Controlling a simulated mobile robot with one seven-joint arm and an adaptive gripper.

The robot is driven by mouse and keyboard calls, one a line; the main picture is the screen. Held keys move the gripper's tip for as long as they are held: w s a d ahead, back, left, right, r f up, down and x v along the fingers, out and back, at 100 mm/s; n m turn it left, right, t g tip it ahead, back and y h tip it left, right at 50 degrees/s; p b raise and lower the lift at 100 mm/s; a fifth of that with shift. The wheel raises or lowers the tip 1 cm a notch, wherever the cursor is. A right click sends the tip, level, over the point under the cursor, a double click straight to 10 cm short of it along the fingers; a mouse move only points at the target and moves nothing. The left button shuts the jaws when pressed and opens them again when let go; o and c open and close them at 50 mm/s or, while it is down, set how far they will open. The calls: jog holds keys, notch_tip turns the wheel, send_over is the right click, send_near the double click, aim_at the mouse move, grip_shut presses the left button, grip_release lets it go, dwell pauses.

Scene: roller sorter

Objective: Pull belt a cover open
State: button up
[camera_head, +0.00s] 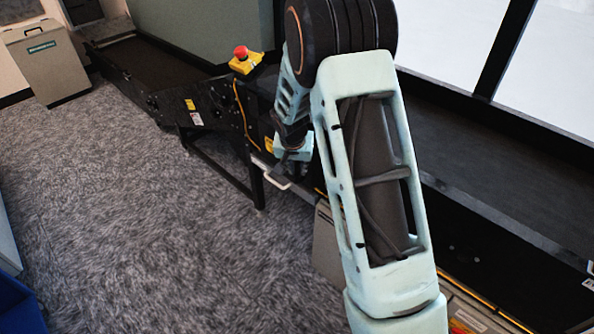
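My arm reaches across the right half of the camera_head view and bends down at the dark conveyor side. My gripper (292,172) is at the low end, small and dark against the black frame. I cannot tell whether its fingers are open or shut. A pale handle (276,182) shows just below and left of it, on the lower side of the conveyor. The gripper is close to the handle; contact is not clear. The cover panel behind the handle is mostly hidden by my arm, and I cannot read any label marking it as belt a.
A red emergency button on a yellow box (242,60) stands on the conveyor edge near my arm. A black support leg (258,184) stands left of the handle. A beige bin (46,62) is at the far left. The grey carpet (130,220) is clear.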

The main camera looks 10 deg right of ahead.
jog(key=shift+w+f, duration=0.25)
jog(key=shift+f, duration=0.3)
grip_shut()
